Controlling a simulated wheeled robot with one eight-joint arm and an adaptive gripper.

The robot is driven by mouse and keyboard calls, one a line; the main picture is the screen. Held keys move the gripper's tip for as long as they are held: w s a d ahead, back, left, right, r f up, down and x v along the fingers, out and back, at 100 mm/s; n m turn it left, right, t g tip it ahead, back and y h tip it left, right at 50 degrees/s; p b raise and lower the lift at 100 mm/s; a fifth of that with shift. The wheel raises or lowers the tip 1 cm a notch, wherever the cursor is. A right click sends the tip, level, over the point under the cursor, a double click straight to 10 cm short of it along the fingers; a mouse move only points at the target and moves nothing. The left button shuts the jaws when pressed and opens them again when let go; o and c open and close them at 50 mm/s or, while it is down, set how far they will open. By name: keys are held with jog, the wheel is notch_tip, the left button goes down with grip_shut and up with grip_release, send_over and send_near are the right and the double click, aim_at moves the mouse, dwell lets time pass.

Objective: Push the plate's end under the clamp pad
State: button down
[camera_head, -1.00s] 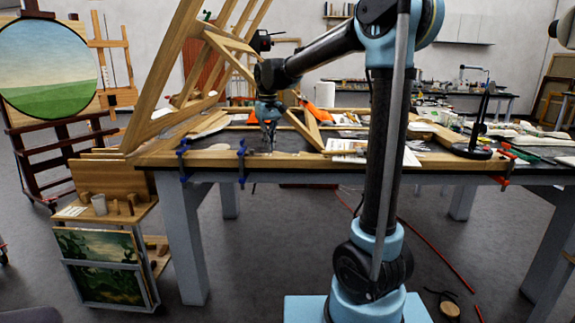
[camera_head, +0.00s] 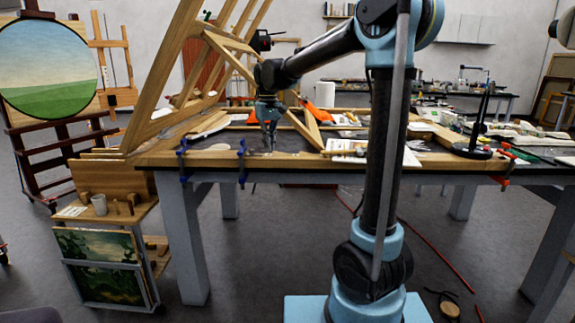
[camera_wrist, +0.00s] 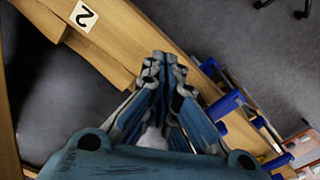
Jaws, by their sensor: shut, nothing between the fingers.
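My gripper (camera_head: 270,146) points down at the wooden front rail of the workbench, to the right of two blue clamps. Its fingers are shut with nothing visible between the tips, and the wrist view shows them too (camera_wrist: 165,62). The nearer blue clamp (camera_head: 242,162) and the farther left blue clamp (camera_head: 183,162) are fixed on the rail. In the wrist view, one blue clamp (camera_wrist: 226,104) is just right of the fingers, apart from them. I cannot make out the plate or the clamp pad clearly. The fingers and palm hide part of the bench.
The wooden rail (camera_wrist: 205,72) runs diagonally past the fingers. A large wooden frame (camera_head: 165,80) leans over the bench's left side. Papers and tools crowd the right side. A dark grey surface (camera_wrist: 60,95) is bare.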

aim_at(266, 156)
jog(key=shift+f, duration=1.5)
dwell(0.8)
jog(key=shift+w+a+r, duration=0.1)
jog(key=shift+w+a, duration=0.05)
jog(key=shift+a, duration=0.55)
dwell(0.5)
jog(key=shift+d, duration=0.45)
jog(key=shift+r, duration=0.1)
notch_tip(266, 156, up, 9)
dwell(1.0)
